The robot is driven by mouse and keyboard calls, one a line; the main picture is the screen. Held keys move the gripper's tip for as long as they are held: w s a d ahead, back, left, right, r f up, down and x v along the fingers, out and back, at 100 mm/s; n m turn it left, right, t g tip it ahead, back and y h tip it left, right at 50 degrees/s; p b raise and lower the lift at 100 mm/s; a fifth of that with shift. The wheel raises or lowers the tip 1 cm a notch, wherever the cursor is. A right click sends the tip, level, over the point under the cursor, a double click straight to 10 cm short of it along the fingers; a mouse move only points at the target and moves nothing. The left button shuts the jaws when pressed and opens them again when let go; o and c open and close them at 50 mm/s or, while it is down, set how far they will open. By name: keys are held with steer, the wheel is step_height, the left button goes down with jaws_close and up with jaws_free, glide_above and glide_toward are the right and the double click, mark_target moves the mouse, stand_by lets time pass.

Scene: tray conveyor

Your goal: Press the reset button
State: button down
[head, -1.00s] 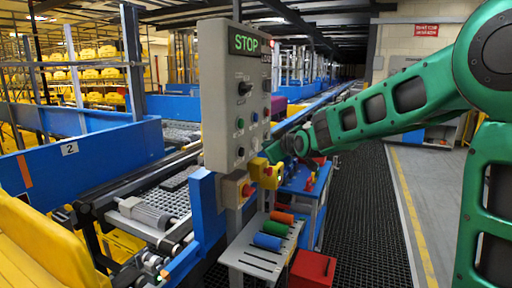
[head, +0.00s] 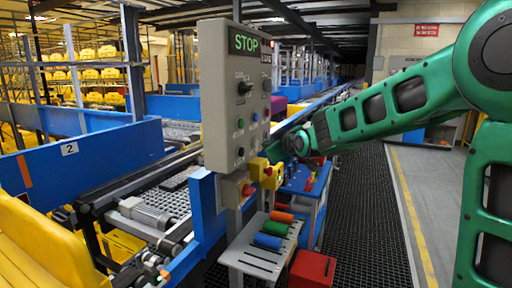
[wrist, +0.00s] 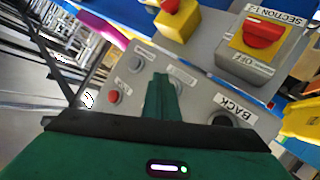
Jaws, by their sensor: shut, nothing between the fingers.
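The grey control panel (head: 222,90) with a lit green STOP display (head: 244,42) stands upright at centre in the head view. Its buttons include a green one (head: 241,123) and a blue one (head: 255,117). In the wrist view the panel face (wrist: 205,100) is close and tilted, with a red button (wrist: 113,97), a grey button (wrist: 138,62) and a BACK label (wrist: 236,106). I cannot read which is the reset button. My gripper (wrist: 161,82) is shut and empty, its dark green fingertips over the panel; contact cannot be told. In the head view the panel side hides the fingertips.
A small shelf (head: 255,262) with coloured cylinders and a red box (head: 312,269) stand below. The conveyor runs behind. The floor (head: 355,220) at right is clear.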

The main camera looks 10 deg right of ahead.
steer(key=shift+w+a, duration=0.1)
steer(key=shift+a, duration=0.05)
stand_by(0.7)
steer(key=shift+w+a+r, duration=0.1)
steer(key=shift+a, duration=0.1)
steer(key=shift+w+a, duration=0.3)
steer(key=shift+a, duration=0.1)
stand_by(1.0)
steer(key=shift+s+d, duration=0.55)
steer(key=shift+d, duration=0.2)
steer(key=shift+d, duration=0.1)
steer(key=s+d, duration=0.1)
steer(key=d, duration=0.1)
steer(key=s+d, duration=0.2)
stand_by(0.5)
stand_by(0.5)
